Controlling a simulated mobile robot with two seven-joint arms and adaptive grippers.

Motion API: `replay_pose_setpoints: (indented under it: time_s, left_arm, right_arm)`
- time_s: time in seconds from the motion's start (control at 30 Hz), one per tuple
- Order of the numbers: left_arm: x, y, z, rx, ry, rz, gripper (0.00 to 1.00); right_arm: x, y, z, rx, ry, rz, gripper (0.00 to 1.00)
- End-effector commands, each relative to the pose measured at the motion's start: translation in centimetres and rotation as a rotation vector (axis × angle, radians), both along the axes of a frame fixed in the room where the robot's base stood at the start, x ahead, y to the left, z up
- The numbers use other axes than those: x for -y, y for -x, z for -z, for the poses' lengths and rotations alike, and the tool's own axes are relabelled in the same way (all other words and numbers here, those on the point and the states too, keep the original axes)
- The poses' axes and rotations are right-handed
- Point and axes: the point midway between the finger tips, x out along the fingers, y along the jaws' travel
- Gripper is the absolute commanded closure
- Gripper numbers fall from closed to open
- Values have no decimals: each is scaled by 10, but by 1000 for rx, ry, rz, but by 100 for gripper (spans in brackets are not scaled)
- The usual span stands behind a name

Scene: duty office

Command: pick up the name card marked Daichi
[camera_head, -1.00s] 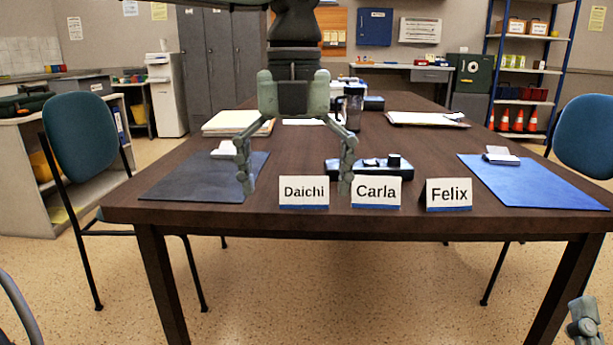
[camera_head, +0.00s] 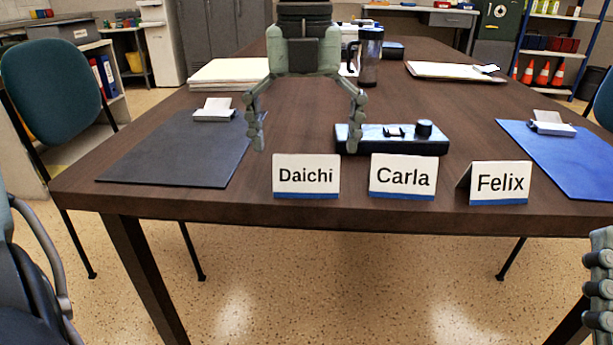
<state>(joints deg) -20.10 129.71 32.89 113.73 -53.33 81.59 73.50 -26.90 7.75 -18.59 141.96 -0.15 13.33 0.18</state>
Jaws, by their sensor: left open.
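The name card marked Daichi (camera_head: 306,176) stands upright near the front edge of the brown table (camera_head: 200,196). It is white with a blue strip along its bottom. My left gripper (camera_head: 306,143) is open and empty, its fingers pointing down and spread, above and behind the Daichi card in the picture.
A black device (camera_head: 392,140) lies behind the Carla card. A black clipboard (camera_head: 180,148) lies to the left and a blue clipboard (camera_head: 565,160) to the right. A tumbler (camera_head: 370,58) and a paper stack (camera_head: 229,73) stand farther back. Chairs flank the table.

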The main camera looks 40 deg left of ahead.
Motion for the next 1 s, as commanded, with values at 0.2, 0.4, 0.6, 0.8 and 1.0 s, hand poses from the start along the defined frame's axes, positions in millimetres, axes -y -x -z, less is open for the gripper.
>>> replay_pose_setpoints:
  time_s: [0.2, 0.4, 0.6, 0.8, 1.0]
  left_arm:
    - [2, 1, 35, -3, 1, -1, 0]
    - [2, 0, 42, 1, 1, -1, 0]
    - [2, 0, 42, 1, 0, -2, 7]
    - [2, 0, 42, 1, 0, -2, 32]
    - [2, 0, 42, 1, 0, -2, 33]
  right_arm:
    - [5, 7, -7, 77, -25, 7, 60]
    - [6, 9, -11, 100, -33, 8, 60]
    - [6, 9, -11, 100, -33, 8, 60]
    - [6, 9, -11, 99, -32, 8, 60]
    - [6, 9, -11, 99, -32, 9, 60]
